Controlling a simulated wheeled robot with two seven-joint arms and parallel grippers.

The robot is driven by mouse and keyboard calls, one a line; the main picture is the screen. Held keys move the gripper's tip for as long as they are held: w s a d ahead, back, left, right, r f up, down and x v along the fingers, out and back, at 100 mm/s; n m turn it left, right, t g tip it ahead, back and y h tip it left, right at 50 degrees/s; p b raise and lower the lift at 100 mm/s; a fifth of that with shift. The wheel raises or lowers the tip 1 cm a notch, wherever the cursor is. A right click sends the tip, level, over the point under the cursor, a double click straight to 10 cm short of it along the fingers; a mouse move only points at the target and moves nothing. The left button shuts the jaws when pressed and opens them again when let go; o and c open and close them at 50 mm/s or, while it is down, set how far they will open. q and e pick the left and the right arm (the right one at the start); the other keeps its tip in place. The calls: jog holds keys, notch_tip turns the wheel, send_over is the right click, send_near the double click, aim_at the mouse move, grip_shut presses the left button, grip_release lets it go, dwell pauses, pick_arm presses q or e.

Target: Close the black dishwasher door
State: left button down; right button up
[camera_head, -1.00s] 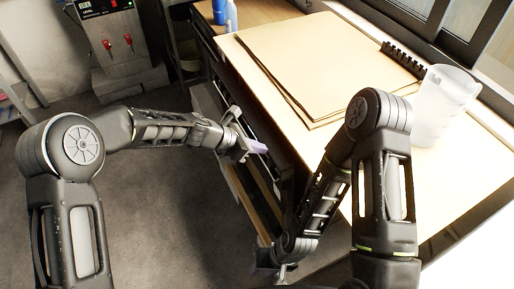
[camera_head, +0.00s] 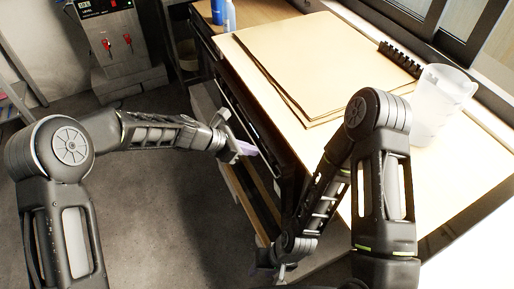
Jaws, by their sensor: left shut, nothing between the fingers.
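The black dishwasher door (camera_head: 234,98) shows at the dark front under the worktop's left edge. It is seen steeply from above and partly covered by my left gripper, so I cannot tell how far open it stands. My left gripper (camera_head: 245,149) is shut and empty beside this front, with a pale purple patch at its fingers. I cannot tell whether it touches the door. My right gripper (camera_head: 281,272) is low near the bottom of the view, in front of the cabinet. Its fingers are too dark and small to read.
The pale worktop (camera_head: 345,155) carries brown sheets (camera_head: 320,62), a black comb-like strip (camera_head: 400,58) and a translucent beaker (camera_head: 440,105). Blue bottles (camera_head: 218,12) stand at the back. A grey machine (camera_head: 115,48) stands at the far left. The dark floor is clear left of the cabinet.

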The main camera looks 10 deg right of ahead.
pick_arm(q)
notch_tip(320, 180, up, 10)
jog(key=d, duration=0.2)
jog(key=shift+w+d+b, duration=0.15)
jog(key=shift+w+b, duration=0.1)
jog(key=shift+b, duration=0.1)
pick_arm(e)
jog(key=shift+f, duration=0.35)
pick_arm(q)
jog(key=shift+f, duration=0.15)
pick_arm(e)
jog(key=shift+c, duration=0.5)
